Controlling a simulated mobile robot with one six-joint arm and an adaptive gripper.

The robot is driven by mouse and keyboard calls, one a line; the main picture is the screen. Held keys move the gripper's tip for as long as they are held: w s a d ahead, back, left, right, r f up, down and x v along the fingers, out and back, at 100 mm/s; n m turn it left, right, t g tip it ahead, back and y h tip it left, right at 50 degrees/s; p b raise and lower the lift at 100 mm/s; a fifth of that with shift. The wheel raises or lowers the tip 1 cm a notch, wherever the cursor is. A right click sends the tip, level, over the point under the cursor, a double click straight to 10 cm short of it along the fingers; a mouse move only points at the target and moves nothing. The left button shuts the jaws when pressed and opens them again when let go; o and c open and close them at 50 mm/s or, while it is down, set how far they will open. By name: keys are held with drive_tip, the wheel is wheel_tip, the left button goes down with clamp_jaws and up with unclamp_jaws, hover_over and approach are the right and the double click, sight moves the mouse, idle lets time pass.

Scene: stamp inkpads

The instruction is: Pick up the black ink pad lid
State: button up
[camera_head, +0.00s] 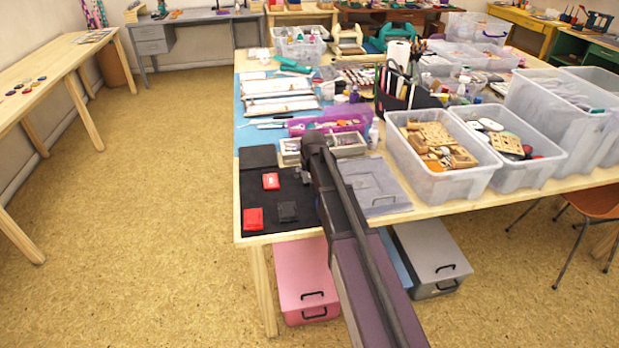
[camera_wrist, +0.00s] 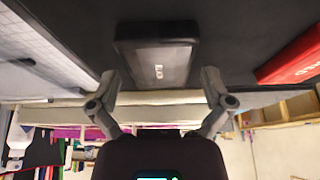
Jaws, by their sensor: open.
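The black ink pad with its lid (camera_head: 288,211) lies on the black mat (camera_head: 276,190) near the table's front left corner. Nothing is held. In the head view my arm comes in from the lower right, and my gripper (camera_head: 305,177) is small and partly hidden by the arm. I cannot tell whether a finger touches the pad.
A red pad (camera_wrist: 295,58) is at right in the wrist view. Bins of wooden stamps (camera_head: 443,176) stand further right.

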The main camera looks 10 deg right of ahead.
sight(309, 175)
drive_tip(key=c, duration=0.7)
drive_tip(key=shift+r, duration=0.15)
wheel_tip(309, 175, up, 4)
drive_tip(key=p, duration=0.4)
drive_tip(key=shift+s+d, duration=0.25)
drive_tip(key=s+d, duration=0.3)
drive_tip(key=d, duration=0.1)
drive_tip(key=s+d+p, duration=0.1)
drive_tip(key=s+d, duration=0.2)
drive_tip(key=d, duration=0.1)
drive_tip(key=s+d+r, duration=0.1)
drive_tip(key=s+d, duration=0.2)
drive_tip(key=d, duration=0.1)
drive_tip(key=shift+s+d+r, duration=0.1)
